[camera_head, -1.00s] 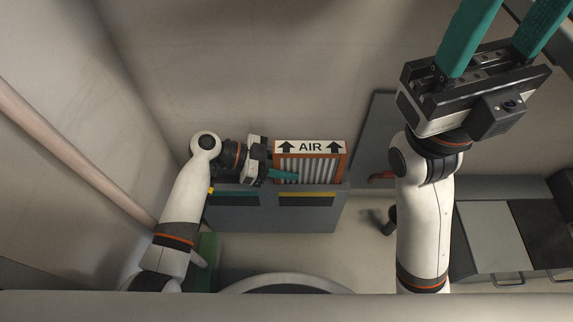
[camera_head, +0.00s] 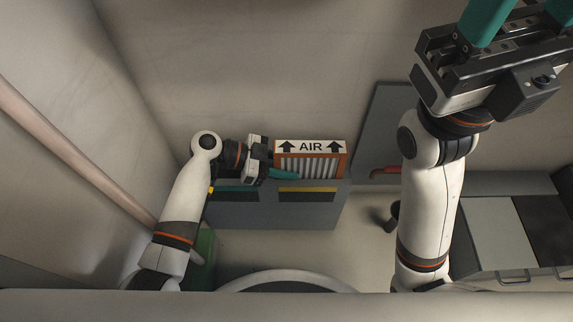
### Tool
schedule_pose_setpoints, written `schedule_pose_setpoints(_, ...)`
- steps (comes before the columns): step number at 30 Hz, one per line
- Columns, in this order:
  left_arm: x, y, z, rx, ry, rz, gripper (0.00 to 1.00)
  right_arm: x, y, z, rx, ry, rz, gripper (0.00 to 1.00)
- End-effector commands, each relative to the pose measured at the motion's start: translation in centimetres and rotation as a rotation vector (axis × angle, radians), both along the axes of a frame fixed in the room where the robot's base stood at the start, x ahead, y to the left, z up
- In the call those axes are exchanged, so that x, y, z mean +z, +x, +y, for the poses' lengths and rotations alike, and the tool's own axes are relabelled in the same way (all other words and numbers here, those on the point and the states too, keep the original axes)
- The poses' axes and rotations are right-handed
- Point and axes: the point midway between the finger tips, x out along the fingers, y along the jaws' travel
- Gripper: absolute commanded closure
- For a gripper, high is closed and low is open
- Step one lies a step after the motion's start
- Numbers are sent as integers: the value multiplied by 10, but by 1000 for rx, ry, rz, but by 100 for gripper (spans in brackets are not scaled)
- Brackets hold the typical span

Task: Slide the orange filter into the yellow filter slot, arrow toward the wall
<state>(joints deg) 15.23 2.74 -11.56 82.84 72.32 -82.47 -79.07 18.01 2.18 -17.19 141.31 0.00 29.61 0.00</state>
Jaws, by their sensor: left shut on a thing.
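The orange filter (camera_head: 340,165) has an orange frame, grey pleats and a white top edge marked AIR with two arrows that point to the wall. It stands upright at the top of a grey cabinet, above the yellow-marked slot (camera_head: 308,189). Its lower edge is hidden behind the cabinet's front edge, so I cannot tell how deep it sits. My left gripper (camera_head: 285,174) is shut on the filter at its left side, with a teal finger across the pleats. My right gripper (camera_head: 515,22) is raised at the upper right, its fingertips out of frame.
The grey cabinet (camera_head: 275,214) also has a teal-marked slot (camera_head: 237,188) left of the yellow one. A grey panel (camera_head: 383,130) with a red handle (camera_head: 384,170) is on the wall to the right. Grey drawer units (camera_head: 500,235) stand at the lower right.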

Motion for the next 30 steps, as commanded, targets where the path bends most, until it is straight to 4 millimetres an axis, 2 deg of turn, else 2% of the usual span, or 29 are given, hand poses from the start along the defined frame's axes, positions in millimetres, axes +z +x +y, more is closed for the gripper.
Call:
schedule_pose_setpoints(1, -3, 0, 2, 3, 4, 2, 64, 1, -2, 0, 0, 1, -9, 46)
schedule_pose_setpoints(5, -3, 0, 2, 2, 5, 4, 43, 3, -3, 0, 1, 2, -16, 46)
schedule_pose_setpoints(20, -4, -3, 1, -5, 9, 9, 42, 3, 2, 0, 1, 4, 1, 46)
schedule_pose_setpoints(25, 17, -2, 0, -5, 7, 7, 42, 20, 1, 0, 0, 3, -2, 46)
schedule_pose_setpoints(30, 53, -1, 0, -2, 4, 4, 42, 51, 0, 0, 1, 1, -4, 46)
